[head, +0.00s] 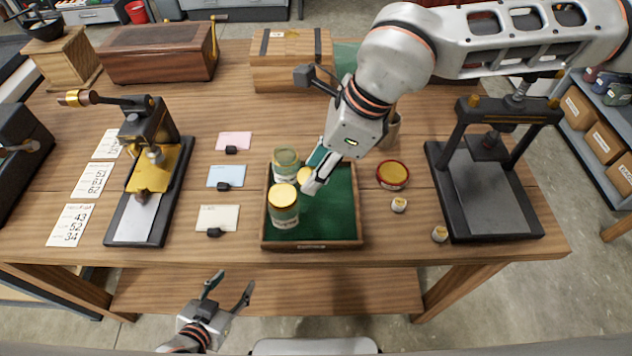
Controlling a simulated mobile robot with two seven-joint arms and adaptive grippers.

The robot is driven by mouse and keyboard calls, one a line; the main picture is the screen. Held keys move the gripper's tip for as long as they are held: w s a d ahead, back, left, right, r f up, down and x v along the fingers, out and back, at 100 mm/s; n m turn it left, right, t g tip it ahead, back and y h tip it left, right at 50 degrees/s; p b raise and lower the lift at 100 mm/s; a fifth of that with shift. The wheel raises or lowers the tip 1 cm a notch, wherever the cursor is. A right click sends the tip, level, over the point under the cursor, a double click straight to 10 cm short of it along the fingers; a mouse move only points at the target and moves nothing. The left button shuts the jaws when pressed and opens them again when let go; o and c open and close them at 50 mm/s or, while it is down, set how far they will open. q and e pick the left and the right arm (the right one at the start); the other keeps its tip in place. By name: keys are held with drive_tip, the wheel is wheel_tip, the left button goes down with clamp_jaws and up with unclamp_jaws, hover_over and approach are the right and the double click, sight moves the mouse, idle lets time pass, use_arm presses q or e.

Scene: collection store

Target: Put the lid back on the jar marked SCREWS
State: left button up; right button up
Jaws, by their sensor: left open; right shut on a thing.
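A green tray (335,215) with a wooden rim stands mid-table. Two jars stand in its left part. The front jar (284,213) has a gold lid on it. The back jar (286,168) shows a greenish top with no gold lid. Their labels are too small to read, so I cannot tell which is marked SCREWS. My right gripper (311,178) is over the tray, shut on a gold lid (304,175) beside the back jar; the fingers partly hide the lid. My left gripper (228,290) is open and empty, in front of the table's front edge.
A red tin (392,175) and two small pots (399,204) (439,233) stand right of the tray. A black press (485,180) is at the right, a brass-plated press (150,180) at the left. Cards (218,218) lie left of the tray. Wooden boxes (290,62) stand behind.

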wheel_tip(320, 180, up, 13)
idle(0.3)
drive_tip(key=shift+f, duration=0.1)
